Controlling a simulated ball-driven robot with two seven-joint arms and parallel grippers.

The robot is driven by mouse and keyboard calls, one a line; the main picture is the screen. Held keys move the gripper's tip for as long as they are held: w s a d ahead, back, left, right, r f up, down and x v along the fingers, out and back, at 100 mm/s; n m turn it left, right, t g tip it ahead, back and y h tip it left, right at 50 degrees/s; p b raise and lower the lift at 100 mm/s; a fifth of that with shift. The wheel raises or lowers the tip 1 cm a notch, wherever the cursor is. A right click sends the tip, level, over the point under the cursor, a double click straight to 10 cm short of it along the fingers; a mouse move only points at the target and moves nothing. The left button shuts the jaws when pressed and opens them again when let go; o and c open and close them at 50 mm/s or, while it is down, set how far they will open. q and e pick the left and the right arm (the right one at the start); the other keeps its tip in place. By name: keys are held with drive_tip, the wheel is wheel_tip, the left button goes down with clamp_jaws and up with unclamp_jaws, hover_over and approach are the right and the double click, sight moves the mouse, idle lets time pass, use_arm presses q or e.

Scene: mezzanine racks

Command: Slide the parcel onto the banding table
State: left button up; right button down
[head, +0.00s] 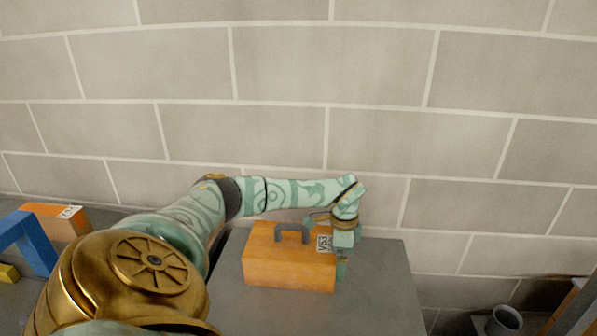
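An orange box-shaped parcel (280,262) with a dark grey handle on top and a white printed label near its right end rests on a grey tabletop (385,290), which I take to be the banding table. My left arm reaches over from the left, behind the parcel. My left gripper (342,262) points down at the parcel's right end, close against it. Whether it touches, and how far apart its fingers are, I cannot tell. My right gripper is out of view.
Another grey surface at the left holds a second orange box (62,221) with a label, a blue angled piece (35,243) and a yellow piece (8,273). A block wall (380,140) stands behind. A dark round tube (504,320) sits low at the right. The tabletop's front right is clear.

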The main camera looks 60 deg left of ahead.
sight(287, 250)
use_arm(q)
drive_tip(key=shift+s+a+p, duration=0.7)
drive_tip(key=shift+s+a, duration=0.35)
drive_tip(key=shift+s, duration=0.25)
drive_tip(key=shift+s+a+p, duration=0.65)
drive_tip(key=shift+s+a, duration=0.35)
drive_tip(key=shift+s, duration=0.25)
drive_tip(key=shift+s+a+p, duration=0.7)
drive_tip(key=shift+s+a, duration=0.55)
drive_tip(key=shift+s, duration=0.3)
drive_tip(key=shift+s+a+p, duration=0.65)
drive_tip(key=shift+s+a, duration=0.6)
drive_tip(key=shift+s, duration=0.3)
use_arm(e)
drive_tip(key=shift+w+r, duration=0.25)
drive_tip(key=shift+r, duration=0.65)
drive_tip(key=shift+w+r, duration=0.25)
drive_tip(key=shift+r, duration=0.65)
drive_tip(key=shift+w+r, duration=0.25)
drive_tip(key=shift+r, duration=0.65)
use_arm(q)
drive_tip(key=shift+s+a+p, duration=0.45)
drive_tip(key=shift+s+a, duration=0.35)
drive_tip(key=shift+s, duration=0.2)
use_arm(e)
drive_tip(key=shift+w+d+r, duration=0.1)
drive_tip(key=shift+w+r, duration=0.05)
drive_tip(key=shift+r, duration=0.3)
use_arm(q)
drive_tip(key=shift+d, duration=0.1)
